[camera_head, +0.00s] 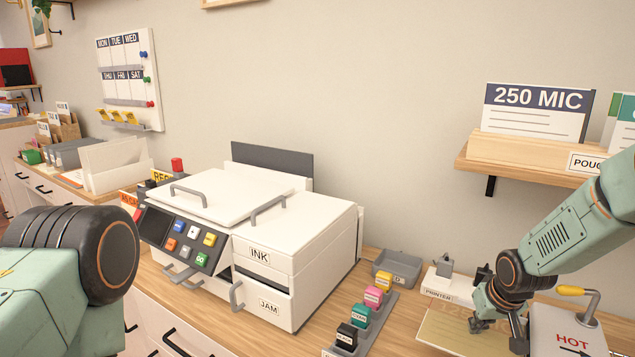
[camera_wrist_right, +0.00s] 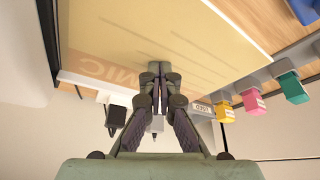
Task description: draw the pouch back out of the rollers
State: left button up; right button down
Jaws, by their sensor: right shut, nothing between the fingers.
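The tan pouch (camera_head: 447,335) lies flat at the bottom right of the head view, with faint lettering near its back edge. It fills the upper part of the right wrist view (camera_wrist_right: 190,30). The white laminator (camera_head: 572,337), marked HOT and with a yellow-tipped lever (camera_head: 571,290), stands at its right; the rollers are hidden. My right gripper (camera_head: 481,323) is over the pouch's back edge. In the wrist view its fingertips (camera_wrist_right: 160,68) are together at that edge, holding nothing. Whether they touch the pouch I cannot tell. My left gripper is out of view; only part of its arm shows.
A rack of coloured blocks (camera_head: 361,314) and a grey tray (camera_head: 397,268) stand left of the pouch. A large white printer (camera_head: 320,240) fills the middle. A shelf (camera_head: 524,165) hangs above at right.

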jog(key=shift+w+a+f, duration=0.1)
jog(key=shift+a+f, duration=0.1)
jog(key=shift+a, duration=0.2)
jog(key=shift+r, duration=0.15)
jog(key=shift+w+r+p, duration=0.2)
jog(key=shift+r+p, duration=0.6)
jog(key=shift+r, duration=0.05)
notch_tip(320, 180, up, 2)
jog(key=shift+s+p, duration=0.1)
jog(key=shift+p, duration=0.75)
notch_tip(320, 180, up, 2)
jog(key=shift+d+r+p, duration=0.1)
jog(key=shift+p, duration=1)
jog(key=shift+r+p, duration=0.65)
jog(key=shift+f, duration=0.2)
